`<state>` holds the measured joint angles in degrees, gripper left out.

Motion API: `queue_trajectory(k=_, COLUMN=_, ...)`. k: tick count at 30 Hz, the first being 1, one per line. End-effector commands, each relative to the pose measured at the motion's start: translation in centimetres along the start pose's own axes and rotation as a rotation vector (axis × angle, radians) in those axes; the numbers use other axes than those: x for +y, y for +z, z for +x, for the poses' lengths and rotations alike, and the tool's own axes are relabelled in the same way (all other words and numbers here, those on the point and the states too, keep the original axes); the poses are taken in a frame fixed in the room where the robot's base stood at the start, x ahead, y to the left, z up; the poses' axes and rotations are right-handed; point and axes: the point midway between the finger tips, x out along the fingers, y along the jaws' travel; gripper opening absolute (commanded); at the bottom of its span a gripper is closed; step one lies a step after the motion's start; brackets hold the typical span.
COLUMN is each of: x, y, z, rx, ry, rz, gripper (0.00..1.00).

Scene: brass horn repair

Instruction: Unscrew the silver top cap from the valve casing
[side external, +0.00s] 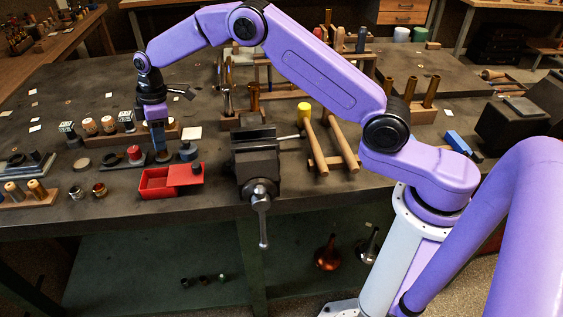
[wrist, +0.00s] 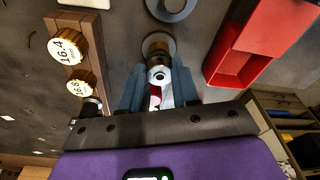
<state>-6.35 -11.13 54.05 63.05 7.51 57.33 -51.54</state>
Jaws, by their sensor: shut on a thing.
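My gripper (side external: 158,143) points down over the bench, left of the vise. In the wrist view, its blue-grey fingers (wrist: 158,88) are shut on a silver piece (wrist: 159,76) with a dark hole, which looks like the top cap. A round, dark and brownish part (wrist: 157,45) shows just beyond the fingertips, probably the valve casing or its stand. I cannot tell whether the cap touches it or is apart. In the side view the fingers hide the cap, and a dark round base (side external: 163,158) shows at the fingertips.
A red open box (side external: 155,185) stands close by on the near side. A wooden rack with gauges marked 16.4 (wrist: 66,47) and 16.6 (wrist: 80,83) is at left in the wrist view. A grey ring (wrist: 170,8) lies nearby. The vise (side external: 255,160) stands right of the box.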

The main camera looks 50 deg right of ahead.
Motion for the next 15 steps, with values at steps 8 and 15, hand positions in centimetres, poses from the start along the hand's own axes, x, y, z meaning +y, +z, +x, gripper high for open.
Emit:
queue_trajectory(k=8, x=-0.02, y=-0.04, z=-0.01, rx=0.001, ry=-0.027, rz=-0.173, gripper=0.00)
queue_trajectory(k=15, x=-0.02, y=-0.05, z=-0.02, rx=0.001, ry=-0.027, rz=-0.176, gripper=0.00)
